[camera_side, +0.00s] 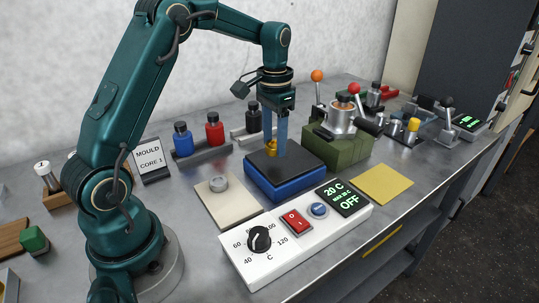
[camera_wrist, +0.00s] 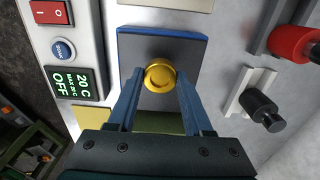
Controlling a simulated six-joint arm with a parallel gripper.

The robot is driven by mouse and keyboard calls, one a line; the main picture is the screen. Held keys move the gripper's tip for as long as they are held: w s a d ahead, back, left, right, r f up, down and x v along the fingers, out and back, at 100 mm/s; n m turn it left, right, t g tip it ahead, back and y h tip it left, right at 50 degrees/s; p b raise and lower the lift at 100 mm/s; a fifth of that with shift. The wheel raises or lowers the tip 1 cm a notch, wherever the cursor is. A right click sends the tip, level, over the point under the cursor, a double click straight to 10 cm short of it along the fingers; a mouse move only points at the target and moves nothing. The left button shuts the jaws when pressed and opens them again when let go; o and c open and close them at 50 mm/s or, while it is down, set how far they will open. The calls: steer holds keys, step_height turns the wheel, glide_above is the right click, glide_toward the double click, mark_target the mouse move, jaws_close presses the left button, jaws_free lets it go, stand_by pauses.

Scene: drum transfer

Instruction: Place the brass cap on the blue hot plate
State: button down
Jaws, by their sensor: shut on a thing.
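The brass cap (camera_wrist: 160,76) is a round gold piece between the blue fingers of my gripper (camera_wrist: 158,88) in the wrist view. In the side view the cap (camera_side: 271,147) shows low between the fingertips of my gripper (camera_side: 275,146), which point straight down. The gripper is shut on the cap. The blue hot plate (camera_side: 285,187) has a dark top and blue sides, and the cap is over its top surface. In the wrist view the hot plate's blue edge (camera_wrist: 162,36) frames the cap. I cannot tell whether the cap touches the plate.
A white control box (camera_side: 290,240) with a knob, red switch and display reading 20 C and OFF stands in front. A green block with a clamp (camera_side: 340,147) stands right. Capped bottles (camera_side: 183,140) stand behind.

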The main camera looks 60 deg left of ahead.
mark_target(274, 144)
steer(key=shift+f, duration=1.5)
steer(key=shift+f, duration=0.1)
steer(key=shift+c, duration=1.6)
jaws_free()
